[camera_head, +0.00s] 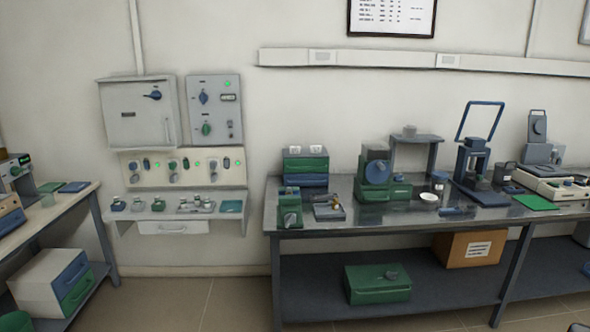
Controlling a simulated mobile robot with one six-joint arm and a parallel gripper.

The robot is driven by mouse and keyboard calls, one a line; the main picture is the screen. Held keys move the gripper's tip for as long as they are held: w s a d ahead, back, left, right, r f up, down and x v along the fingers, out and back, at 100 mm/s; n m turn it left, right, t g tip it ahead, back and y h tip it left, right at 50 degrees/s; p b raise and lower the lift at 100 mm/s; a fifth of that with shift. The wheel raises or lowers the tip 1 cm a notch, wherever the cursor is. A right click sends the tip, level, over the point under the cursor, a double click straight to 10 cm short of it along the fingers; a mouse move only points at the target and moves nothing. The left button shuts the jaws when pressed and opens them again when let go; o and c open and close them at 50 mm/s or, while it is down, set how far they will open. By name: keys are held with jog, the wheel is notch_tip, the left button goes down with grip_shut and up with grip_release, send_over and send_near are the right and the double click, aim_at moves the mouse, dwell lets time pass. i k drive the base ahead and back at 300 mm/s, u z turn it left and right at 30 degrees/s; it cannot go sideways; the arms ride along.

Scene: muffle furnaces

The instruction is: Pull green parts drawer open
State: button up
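A small drawer cabinet (305,152) stands at the back left of the long metal bench. It has a green drawer front (305,166) with a blue front (305,181) below it, and both look shut. A second, pale drawer unit (35,281) sits on the lower shelf of the left bench. It has a blue front (70,271) above a green front (76,292), and both look shut. I cannot tell which green drawer is the parts drawer. My gripper is not in view.
The long bench (410,212) holds several instruments, including a green and blue device (377,176) right of the small cabinet. A green box (377,284) and a cardboard box (470,249) sit on its lower shelf. Floor (190,300) is clear between the benches.

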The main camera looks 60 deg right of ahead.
aim_at(296, 165)
jog(key=u, duration=1.05)
jog(key=k, duration=0.15)
jog(key=z, duration=2.85)
jog(key=i, duration=0.6)
jog(key=z, duration=0.2)
jog(key=k, duration=0.6)
